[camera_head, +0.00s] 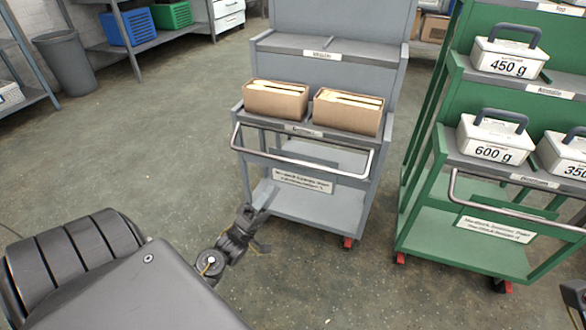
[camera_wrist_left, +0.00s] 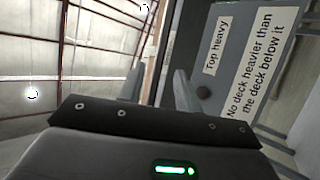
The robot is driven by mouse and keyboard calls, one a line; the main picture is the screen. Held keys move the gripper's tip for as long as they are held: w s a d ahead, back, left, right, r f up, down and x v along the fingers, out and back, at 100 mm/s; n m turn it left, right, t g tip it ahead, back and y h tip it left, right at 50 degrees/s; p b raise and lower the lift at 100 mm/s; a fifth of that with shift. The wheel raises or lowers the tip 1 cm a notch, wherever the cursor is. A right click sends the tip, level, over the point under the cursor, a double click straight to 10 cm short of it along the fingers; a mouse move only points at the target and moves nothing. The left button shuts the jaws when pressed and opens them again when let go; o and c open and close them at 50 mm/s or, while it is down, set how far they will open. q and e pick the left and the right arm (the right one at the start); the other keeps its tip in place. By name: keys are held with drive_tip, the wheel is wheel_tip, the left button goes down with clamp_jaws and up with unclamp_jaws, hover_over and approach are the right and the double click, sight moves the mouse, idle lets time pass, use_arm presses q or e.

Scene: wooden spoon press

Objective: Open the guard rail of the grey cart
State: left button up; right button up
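The grey cart (camera_head: 318,205) stands ahead in the head view. Its guard rail (camera_head: 300,161) is a silver bar with bent ends, running across the front below the deck with two brown boxes (camera_head: 275,98) (camera_head: 347,111). My left gripper (camera_head: 262,195) is in front of the cart's lower left, below the rail; they look apart. In the left wrist view its two grey fingers (camera_wrist_left: 157,88) are spread with nothing between them. A dark part of my right arm shows at the right edge; its fingers cannot be made out.
A green cart (camera_head: 470,248) with weights marked 450 g (camera_head: 508,58) and 600 g (camera_head: 494,140) stands close on the right, with its own silver rail (camera_head: 515,212). A bin (camera_head: 66,62) and shelves are at the back left. The floor left of the grey cart is clear.

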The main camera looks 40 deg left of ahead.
sight(293, 160)
use_arm(q)
drive_tip(key=b+x, duration=0.2)
drive_tip(key=x, duration=0.8)
drive_tip(key=shift+w+r, duration=0.25)
drive_tip(key=shift+w, duration=0.05)
clamp_jaws()
